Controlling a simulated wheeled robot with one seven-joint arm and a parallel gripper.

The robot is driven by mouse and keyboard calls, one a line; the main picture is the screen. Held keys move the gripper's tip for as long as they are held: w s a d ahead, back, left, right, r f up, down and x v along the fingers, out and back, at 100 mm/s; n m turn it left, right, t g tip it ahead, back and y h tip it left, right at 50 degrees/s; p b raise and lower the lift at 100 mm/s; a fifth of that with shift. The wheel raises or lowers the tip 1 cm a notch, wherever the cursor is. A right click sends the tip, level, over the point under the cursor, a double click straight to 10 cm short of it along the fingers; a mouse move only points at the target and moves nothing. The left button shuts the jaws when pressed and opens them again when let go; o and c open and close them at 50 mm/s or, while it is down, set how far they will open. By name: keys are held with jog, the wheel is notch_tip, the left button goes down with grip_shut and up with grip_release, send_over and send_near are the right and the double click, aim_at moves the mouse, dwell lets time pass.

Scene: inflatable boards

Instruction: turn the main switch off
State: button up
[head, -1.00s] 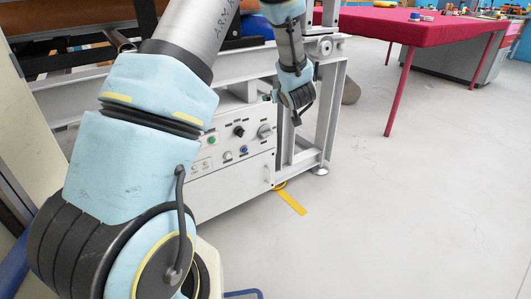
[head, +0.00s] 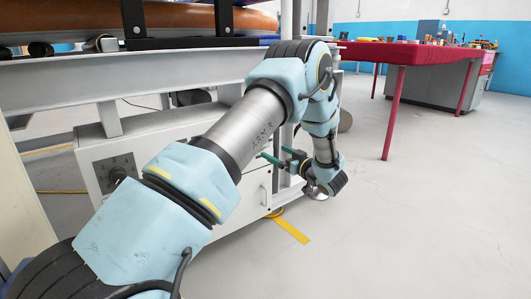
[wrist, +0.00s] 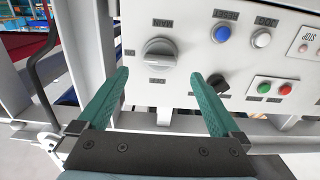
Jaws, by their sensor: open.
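The main switch (wrist: 159,52) is a large grey rotary knob on the white control panel (wrist: 196,52) in the wrist view. Its bar lies roughly level in that picture, and the labels around it appear upside down. My gripper (wrist: 160,75) is open, its green fingers spread to either side just below the knob in the picture. The fingers seem apart from the knob, with nothing between them. In the head view my gripper (head: 275,156) faces the white cabinet's right end, and my arm hides the main switch.
A black knob (wrist: 218,83), a blue button (wrist: 261,38), a green button (wrist: 264,87) and a red button (wrist: 286,89) sit near the main switch. In the head view, a red-covered table (head: 400,53) stands behind right. The floor at right is clear.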

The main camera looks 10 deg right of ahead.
jog(key=b+x, duration=0.1)
jog(key=x, duration=0.5)
jog(key=shift+w+b, duration=0.3)
jog(key=shift+b, duration=0.1)
jog(key=shift+a, duration=0.15)
jog(key=c, duration=1.4)
jog(key=shift+n, duration=0.4)
jog(key=n+b, duration=0.3)
jog(key=n, duration=1.4)
jog(key=shift+f, duration=0.1)
